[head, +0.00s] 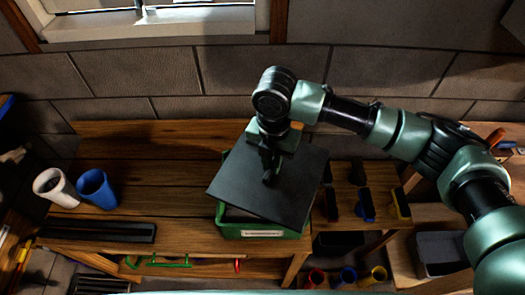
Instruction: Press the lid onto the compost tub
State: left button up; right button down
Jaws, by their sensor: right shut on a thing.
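The compost tub (255,231) is green with a pale label on its front and stands near the front edge of the wooden bench. The lid (236,186) is a flat dark square panel, tilted and turned relative to the tub, and it covers most of the tub's opening. A dark gap shows between the lid's front left edge and the tub's rim. My right gripper (269,174) is shut on the lid from above, near its middle; the fingertips are dark and hard to make out. My left gripper is out of view.
A white cup (54,188) and a blue cup (97,188) stand at the bench's left. A black tray (98,232) lies in front of them. Several small dark, blue and yellow-marked items (364,205) stand right of the tub. The wooden bench (165,180) is bare between cups and tub.

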aim_at(262, 171)
jog(key=n, duration=0.1)
jog(key=a+n, duration=0.1)
jog(key=n, duration=0.1)
jog(key=shift+w+a+r+p, duration=0.25)
jog(key=shift+a+p, duration=0.1)
jog(key=shift+a, duration=0.05)
jog(key=shift+w+a+f+n, duration=0.1)
jog(key=shift+a+n, duration=0.15)
jog(key=shift+n, duration=0.55)
notch_tip(262, 171, down, 5)
jog(key=b, duration=0.5)
jog(key=shift+f, duration=0.7)
jog(key=shift+f+p, duration=0.5)
jog(key=shift+f, duration=0.05)
dwell(0.3)
